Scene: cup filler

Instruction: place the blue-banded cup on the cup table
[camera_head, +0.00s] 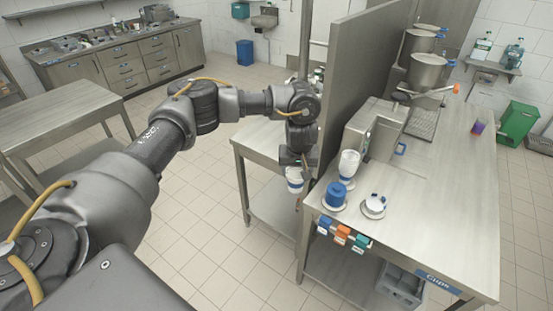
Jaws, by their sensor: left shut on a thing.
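My left gripper (297,160) points down and is shut on a white cup with a blue band (295,179). The cup hangs upright, as far as I can tell, just left of the near end of the partition. The table with a blue "Cups" label (437,281) on its front edge is to the right; its bare top (430,220) shows. The cup appears outside that table's left edge. My right gripper is not in view.
On the labelled table stand a blue container (336,192), a small white item on a saucer (374,206), a white cup-like object (348,165) and a grey machine (375,130). A tall partition (365,80) borders its left. The table's front right is clear.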

